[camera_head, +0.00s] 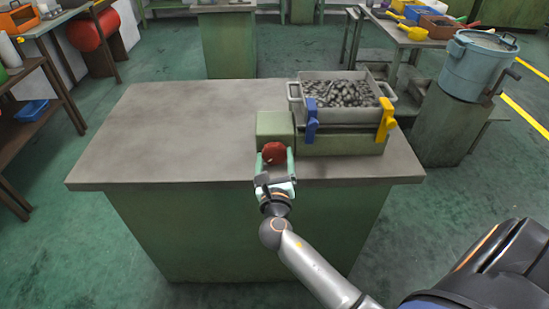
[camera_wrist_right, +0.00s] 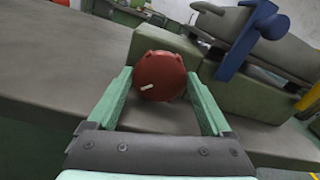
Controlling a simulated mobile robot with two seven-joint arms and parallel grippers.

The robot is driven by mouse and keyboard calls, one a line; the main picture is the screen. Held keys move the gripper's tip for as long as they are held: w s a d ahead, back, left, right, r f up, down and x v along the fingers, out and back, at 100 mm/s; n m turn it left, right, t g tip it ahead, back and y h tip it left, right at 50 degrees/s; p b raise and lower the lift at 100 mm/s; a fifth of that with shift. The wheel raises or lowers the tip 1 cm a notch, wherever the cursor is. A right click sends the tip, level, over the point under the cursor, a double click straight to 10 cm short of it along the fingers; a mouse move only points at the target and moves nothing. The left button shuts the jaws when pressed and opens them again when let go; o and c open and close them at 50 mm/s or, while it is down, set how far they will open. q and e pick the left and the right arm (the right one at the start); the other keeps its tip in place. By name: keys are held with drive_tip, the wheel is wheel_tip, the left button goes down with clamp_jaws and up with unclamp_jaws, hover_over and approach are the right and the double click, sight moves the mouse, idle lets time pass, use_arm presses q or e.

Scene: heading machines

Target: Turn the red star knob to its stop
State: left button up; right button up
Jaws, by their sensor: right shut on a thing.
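The red star knob (camera_head: 274,154) sits at the front of a green machine block (camera_head: 275,125) on the grey bench. In the right wrist view the knob (camera_wrist_right: 159,76) shows a round red face with small lobes and a white mark at its lower left. My right gripper (camera_head: 274,162) reaches the knob from the front. Its two pale green fingers, also in the right wrist view (camera_wrist_right: 160,98), stand on either side of the knob and are shut on it. My left gripper does not show.
A metal tray of small grey parts (camera_head: 342,89) stands on the machine behind the knob. The left part of the bench top (camera_head: 170,130) is clear.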

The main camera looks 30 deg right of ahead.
drive_tip(key=shift+d+m, duration=0.1)
drive_tip(key=shift+m, duration=2.1)
drive_tip(key=o, duration=1.2)
drive_tip(key=shift+c, duration=0.2)
